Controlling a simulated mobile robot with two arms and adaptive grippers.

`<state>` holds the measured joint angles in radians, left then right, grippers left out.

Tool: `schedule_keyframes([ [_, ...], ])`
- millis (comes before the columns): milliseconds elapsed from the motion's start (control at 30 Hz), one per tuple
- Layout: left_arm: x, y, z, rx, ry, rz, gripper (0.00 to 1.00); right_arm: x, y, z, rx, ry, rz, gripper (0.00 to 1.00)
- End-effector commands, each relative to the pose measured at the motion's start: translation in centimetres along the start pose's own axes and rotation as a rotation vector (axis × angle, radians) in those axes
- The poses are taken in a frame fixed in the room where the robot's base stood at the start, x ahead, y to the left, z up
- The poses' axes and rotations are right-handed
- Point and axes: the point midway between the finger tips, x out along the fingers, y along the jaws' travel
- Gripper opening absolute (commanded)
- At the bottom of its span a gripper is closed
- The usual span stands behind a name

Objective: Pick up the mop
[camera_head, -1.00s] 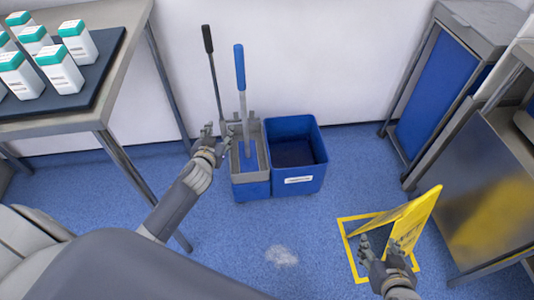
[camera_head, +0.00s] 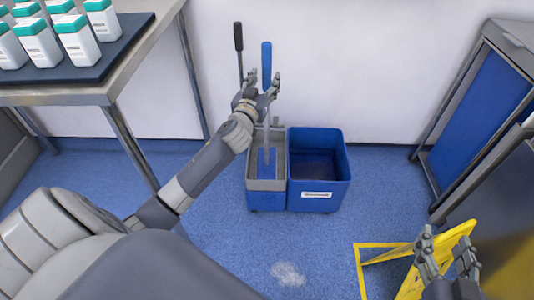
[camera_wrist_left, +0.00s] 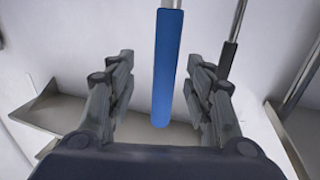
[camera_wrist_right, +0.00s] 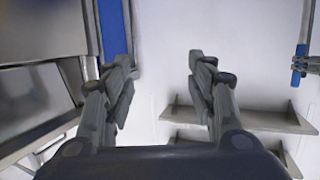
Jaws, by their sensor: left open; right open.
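The mop, with a blue grip (camera_head: 266,62) and a grey shaft, stands upright in the wringer side of the blue bucket (camera_head: 318,204). My left gripper (camera_head: 261,86) is open at the lower part of the blue grip. In the left wrist view the blue grip (camera_wrist_left: 168,65) stands between the two spread fingers, touching neither as far as I can see. My right gripper (camera_head: 446,248) is open and empty, low at the right in front of the yellow floor sign (camera_head: 462,236). It also shows open in the right wrist view (camera_wrist_right: 163,62).
A second, black-gripped handle (camera_head: 238,38) stands just left of the mop. A steel table (camera_head: 130,92) with several white bottles is at the left. A cabinet with blue panels (camera_head: 478,110) stands at the right. A pale spot (camera_head: 287,274) lies on the open floor.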

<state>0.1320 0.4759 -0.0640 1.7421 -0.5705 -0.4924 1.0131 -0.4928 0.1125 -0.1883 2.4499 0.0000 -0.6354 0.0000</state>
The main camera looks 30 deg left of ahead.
Motion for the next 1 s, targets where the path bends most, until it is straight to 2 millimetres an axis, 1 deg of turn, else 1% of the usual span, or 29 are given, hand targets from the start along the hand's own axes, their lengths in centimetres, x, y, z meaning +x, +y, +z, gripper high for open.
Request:
schedule_keyframes([
  [233,2.8,-0.8,0.1,0.004,0.002,-0.001,0.47,0.2,-0.5,-3.6,0.002,0.189,-0.012,0.52],
  [300,3.7,-0.7,0.1,0.002,0.001,0.0,0.47,0.1,-0.7,-4.6,0.003,0.238,-0.015,0.52],
  [400,4.5,-0.7,0.1,0.002,0.0,0.0,0.47,-0.1,-0.8,-5.6,0.004,0.284,-0.017,0.52],
  [500,4.8,-0.7,0.1,0.001,-0.001,-0.001,0.47,-0.1,-0.8,-6.0,0.004,0.304,-0.018,0.52],
  [700,4.8,-0.7,0.1,0.001,-0.001,0.0,0.47,-0.2,-0.8,-6.1,0.004,0.306,-0.018,0.52],
  [733,4.8,-0.7,0.1,0.001,-0.001,0.0,0.43,-0.2,-0.8,-6.1,0.004,0.306,-0.018,0.52],
  [767,4.8,-0.7,0.1,0.001,-0.001,0.0,0.36,-0.2,-0.8,-6.1,0.004,0.305,-0.018,0.52],
  [800,4.8,-0.7,0.1,0.001,-0.001,0.0,0.27,-0.2,-0.8,-6.1,0.004,0.305,-0.018,0.52],
  [867,4.8,-0.7,0.1,0.001,-0.001,0.0,0.14,-0.2,-0.8,-6.1,0.004,0.305,-0.018,0.52],
  [900,4.8,-0.7,0.1,0.001,-0.001,0.0,0.04,-0.2,-0.8,-6.1,0.004,0.305,-0.018,0.52],
  [933,4.8,-0.7,0.1,0.001,-0.001,0.0,0.0,-0.2,-0.8,-6.1,0.004,0.305,-0.018,0.52],
  [1000,4.8,-0.7,0.1,0.001,-0.001,0.0,0.0,-0.2,-0.8,-6.1,0.004,0.305,-0.018,0.52],
])
